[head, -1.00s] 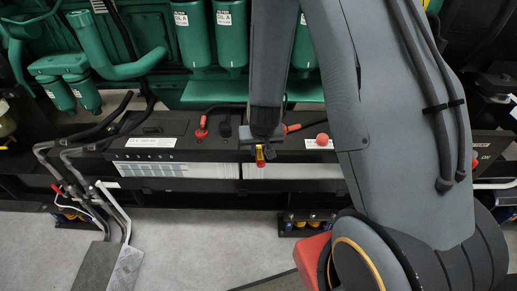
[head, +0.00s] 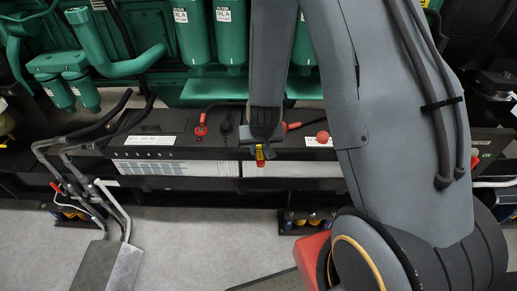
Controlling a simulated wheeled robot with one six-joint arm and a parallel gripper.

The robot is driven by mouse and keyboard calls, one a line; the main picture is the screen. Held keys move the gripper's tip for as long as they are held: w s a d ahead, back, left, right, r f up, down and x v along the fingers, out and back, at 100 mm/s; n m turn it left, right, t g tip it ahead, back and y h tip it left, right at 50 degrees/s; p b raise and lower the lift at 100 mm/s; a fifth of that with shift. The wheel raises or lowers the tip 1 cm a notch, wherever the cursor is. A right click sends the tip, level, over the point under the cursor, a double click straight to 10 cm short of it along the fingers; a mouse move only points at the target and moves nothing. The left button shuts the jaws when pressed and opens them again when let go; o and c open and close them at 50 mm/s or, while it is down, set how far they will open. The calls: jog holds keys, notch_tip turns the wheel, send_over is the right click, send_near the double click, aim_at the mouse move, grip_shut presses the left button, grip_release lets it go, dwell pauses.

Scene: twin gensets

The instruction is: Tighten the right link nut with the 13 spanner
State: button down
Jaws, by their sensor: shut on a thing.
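My gripper (head: 262,141) points down over the front top edge of the black batteries, near the middle of the picture. It is shut on a small red and yellow tool (head: 260,154), whose end shows just below the jaws. The tool may be the 13 spanner, but its size mark and head cannot be made out. The left battery (head: 170,127) and the right battery (head: 298,148) stand side by side. The right link nut cannot be picked out; my forearm and gripper cover the top between the batteries. I cannot tell whether the tool touches a nut.
A red terminal cap (head: 201,130) sits left of my gripper, and a red knob (head: 322,137) sits to its right. Green filters (head: 229,30) and pipes (head: 118,65) crowd the back. Grey bent pipes (head: 60,148) stand at the left. The grey floor (head: 205,235) in front is mostly clear.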

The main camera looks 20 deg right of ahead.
jog(key=shift+a+r+p, duration=0.1)
jog(key=shift+a+p, duration=0.05)
jog(key=shift+p, duration=0.15)
jog(key=a+m+p, duration=0.1)
jog(key=p, duration=0.1)
jog(key=a+p, duration=0.1)
jog(key=p, duration=0.1)
jog(key=shift+w+m+h, duration=0.3)
jog(key=shift+m, duration=0.1)
jog(key=shift+w+a+m+g+h+p, duration=0.25)
jog(key=shift+a+m+p, duration=0.25)
jog(key=shift+p, duration=0.8)
jog(key=shift+w+a+m+g+h+p, duration=0.15)
jog(key=shift+w+a+m+p, duration=0.25)
jog(key=shift+p, duration=0.85)
jog(key=shift+s, duration=0.1)
jog(key=shift+a, duration=0.15)
